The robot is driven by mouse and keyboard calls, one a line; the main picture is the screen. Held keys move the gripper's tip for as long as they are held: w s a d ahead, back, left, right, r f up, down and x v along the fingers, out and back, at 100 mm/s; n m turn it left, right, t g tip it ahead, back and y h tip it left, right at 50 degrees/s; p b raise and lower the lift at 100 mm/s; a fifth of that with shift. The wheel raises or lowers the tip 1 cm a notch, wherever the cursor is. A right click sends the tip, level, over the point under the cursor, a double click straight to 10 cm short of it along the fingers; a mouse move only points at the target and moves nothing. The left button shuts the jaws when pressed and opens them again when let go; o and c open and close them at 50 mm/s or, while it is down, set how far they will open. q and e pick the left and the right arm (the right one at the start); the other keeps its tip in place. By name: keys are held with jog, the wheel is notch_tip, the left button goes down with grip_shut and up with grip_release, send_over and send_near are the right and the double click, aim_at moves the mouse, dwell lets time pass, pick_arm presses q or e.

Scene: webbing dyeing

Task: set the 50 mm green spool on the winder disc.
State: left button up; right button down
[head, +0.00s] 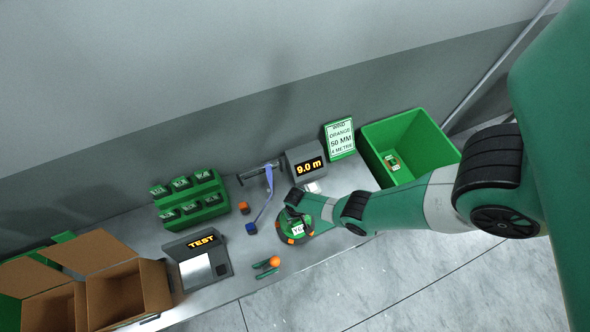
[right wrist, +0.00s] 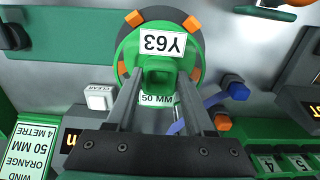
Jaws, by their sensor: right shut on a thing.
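The green spool (right wrist: 125,52) has a white Y63 label and a 50 MM tag in the right wrist view. In the head view it shows beneath my right gripper (head: 300,207). My right gripper (right wrist: 160,88) is shut on the spool's raised square centre, one finger on each side. The winder disc (right wrist: 188,22) is dark with orange blocks around its edge and lies directly behind the spool. The spool looks roughly centred between the blocks. I cannot tell whether it touches the disc. My left gripper is not in view.
A meter reading 9.0 m (head: 306,166), an order sign (head: 340,139) and a green bin (head: 375,150) stand along the back and right. A blue strip (head: 268,188) runs near the disc. A green rack (head: 188,200), TEST unit (head: 205,262) and cardboard boxes (head: 127,291) stand left.

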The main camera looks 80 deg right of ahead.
jog(key=shift+f, duration=0.2)
jog(key=shift+c, duration=1)
grip_release()
